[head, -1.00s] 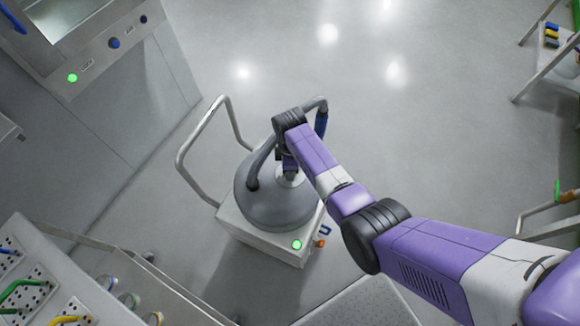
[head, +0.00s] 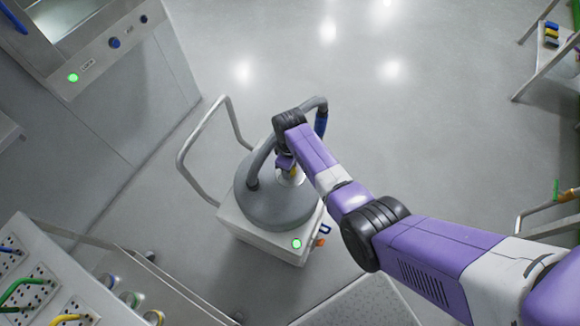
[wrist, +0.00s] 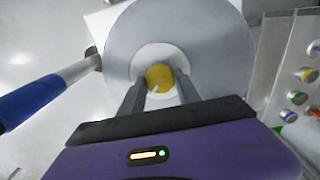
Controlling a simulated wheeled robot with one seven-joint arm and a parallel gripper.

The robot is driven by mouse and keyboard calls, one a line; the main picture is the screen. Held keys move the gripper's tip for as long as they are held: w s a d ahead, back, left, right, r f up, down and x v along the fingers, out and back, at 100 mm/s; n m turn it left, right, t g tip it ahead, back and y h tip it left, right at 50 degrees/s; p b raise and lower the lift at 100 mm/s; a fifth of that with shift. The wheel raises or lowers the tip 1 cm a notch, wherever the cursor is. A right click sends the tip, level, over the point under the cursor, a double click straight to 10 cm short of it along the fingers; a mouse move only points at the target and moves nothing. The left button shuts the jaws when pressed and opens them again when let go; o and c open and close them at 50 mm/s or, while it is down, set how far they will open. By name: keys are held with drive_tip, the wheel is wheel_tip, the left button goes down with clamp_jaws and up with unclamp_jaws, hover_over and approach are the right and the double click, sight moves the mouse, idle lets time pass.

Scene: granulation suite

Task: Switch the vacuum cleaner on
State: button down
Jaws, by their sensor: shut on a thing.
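The vacuum cleaner (head: 275,205) stands on the floor, with a grey domed top on a pale square base. A green light (head: 297,244) glows on its base. A yellow knob (wrist: 159,77) sits in a white round plate (wrist: 142,60) on top of the dome; the yellow also shows in the head view (head: 293,171). My gripper (wrist: 160,82) reaches down over the dome from above, its two fingers shut on the yellow knob, one on each side. In the head view my arm hides part of the knob and plate.
A grey hose with a blue part (head: 321,123) curves up beside my arm. The vacuum's bent metal handle (head: 183,158) stands at its left. A cabinet with buttons (head: 114,43) is at upper left, a socket panel (head: 35,285) at lower left. The floor behind is clear.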

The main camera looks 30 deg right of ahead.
drive_tip(key=c, duration=0.9)
unclamp_jaws()
drive_tip(key=shift+o, duration=0.2)
drive_tip(key=shift+r, duration=0.1)
wheel_tip(320, 180, up, 8)
drive_tip(key=shift+f+p, duration=0.2)
drive_tip(key=shift+p, duration=0.1)
